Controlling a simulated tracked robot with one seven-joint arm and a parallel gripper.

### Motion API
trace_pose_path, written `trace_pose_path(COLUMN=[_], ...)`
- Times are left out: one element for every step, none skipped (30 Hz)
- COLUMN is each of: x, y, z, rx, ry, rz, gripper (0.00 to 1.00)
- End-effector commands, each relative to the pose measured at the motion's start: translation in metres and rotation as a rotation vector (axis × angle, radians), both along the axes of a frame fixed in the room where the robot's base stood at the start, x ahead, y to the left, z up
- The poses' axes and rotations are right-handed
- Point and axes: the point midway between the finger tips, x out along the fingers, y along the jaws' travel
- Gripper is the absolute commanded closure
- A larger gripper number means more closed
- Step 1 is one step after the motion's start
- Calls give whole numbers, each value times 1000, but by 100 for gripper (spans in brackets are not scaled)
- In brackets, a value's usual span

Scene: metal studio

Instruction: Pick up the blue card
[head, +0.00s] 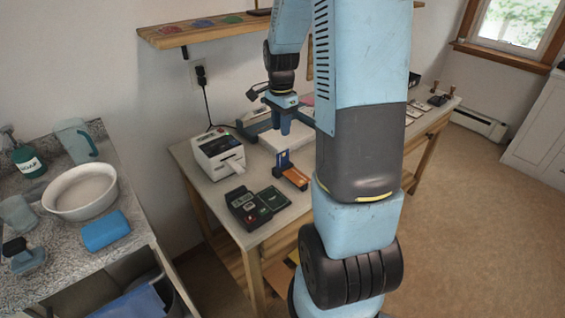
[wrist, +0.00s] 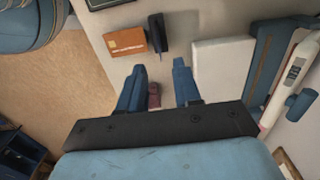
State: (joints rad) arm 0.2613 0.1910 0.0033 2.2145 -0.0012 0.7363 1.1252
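My gripper (head: 284,122) hangs over the work table with its fingers pointing down. In the wrist view its two blue fingers (wrist: 158,68) are apart with nothing held between them. I cannot tell whether the gripper touches anything.
A white slab (wrist: 222,64) lies just right of the fingers. A white printer (head: 218,153) and a dark card terminal (head: 243,208) stand on the table's left part. A granite counter with a white bowl (head: 80,191) is farther left. My arm hides the table's middle.

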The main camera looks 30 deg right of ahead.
Motion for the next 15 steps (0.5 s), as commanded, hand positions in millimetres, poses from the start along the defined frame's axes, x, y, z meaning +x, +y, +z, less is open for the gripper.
trace_pose_path(x=[-1,-1,-1,-1,-1,-1,-1,-2,-1,-1,-1,-1,-1,-1,-1], y=[0,0,0,0,0,0,0,0,0,0,0,0,0,0,0], z=[-8,-13,-20,-26,-31,-38,-44,-48,-54,-59,-62,-66,-69,-71,-74], rx=[1,1,1,1,1,1,2,2,1,1,2,1,1,1,1], ry=[4,4,5,4,4,4,5,4,3,4,2,2,2,1,1], rz=[0,0,0,0,1,1,1,1,1,1,1,1,1,1,2], gripper=[67,67,67,67,67,67,67,67,67,67,67,67,67,67,67])
